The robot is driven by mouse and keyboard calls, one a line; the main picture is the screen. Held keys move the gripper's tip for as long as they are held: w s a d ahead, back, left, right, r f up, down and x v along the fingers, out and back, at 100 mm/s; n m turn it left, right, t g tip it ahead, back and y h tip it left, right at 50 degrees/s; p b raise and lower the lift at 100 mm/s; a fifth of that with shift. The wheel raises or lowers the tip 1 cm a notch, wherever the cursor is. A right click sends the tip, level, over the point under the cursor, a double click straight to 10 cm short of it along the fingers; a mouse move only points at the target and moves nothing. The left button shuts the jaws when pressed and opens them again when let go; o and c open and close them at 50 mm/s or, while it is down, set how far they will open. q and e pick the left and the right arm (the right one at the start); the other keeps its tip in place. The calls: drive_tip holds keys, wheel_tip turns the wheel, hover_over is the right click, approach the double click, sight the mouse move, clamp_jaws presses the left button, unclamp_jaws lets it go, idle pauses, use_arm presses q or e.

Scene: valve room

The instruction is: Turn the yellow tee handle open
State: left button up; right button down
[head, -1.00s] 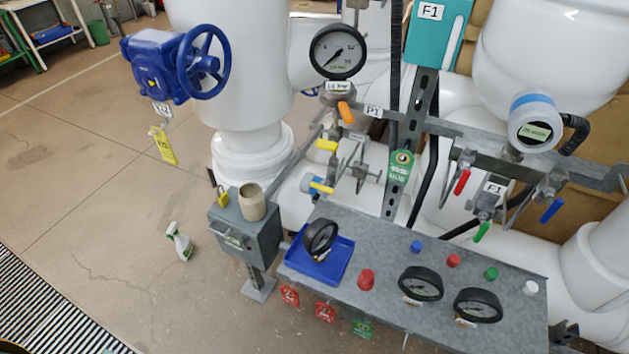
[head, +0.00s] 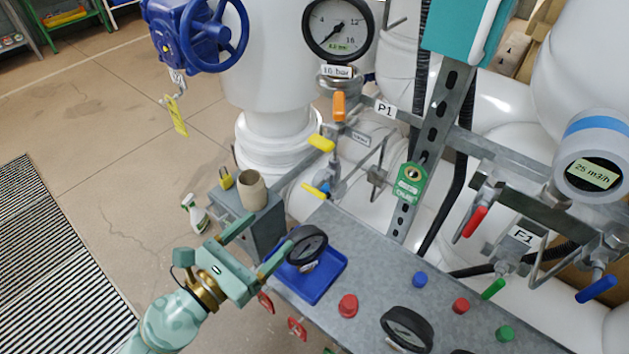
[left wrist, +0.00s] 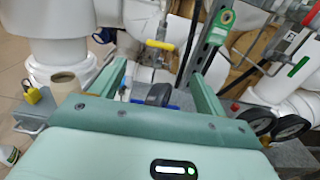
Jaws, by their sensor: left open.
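Two yellow valve handles show in the head view, an upper one (head: 321,143) and a lower one (head: 315,190), on the small pipework below the large gauge. I cannot tell from their shape which is the tee handle. A yellow handle (left wrist: 158,44) also shows in the left wrist view, beyond the fingertips and between them in the picture. My left gripper (head: 272,229) is open and empty, low and in front of the yellow handles, near the blue tray. In the left wrist view its fingers (left wrist: 158,69) are spread. My right gripper is out of view.
A grey bench (head: 365,252) carries a blue tray (head: 305,285) with a loose gauge (head: 307,244), coloured knobs and gauges. A grey box (head: 262,225) with a beige cup (head: 252,190) and padlock (head: 226,180) stands left. An orange handle (head: 339,106) sits above the yellow ones.

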sight(311, 192)
use_arm(q)
drive_tip(key=x, duration=1.6)
drive_tip(key=shift+d, duration=0.1)
drive_tip(key=c, duration=1)
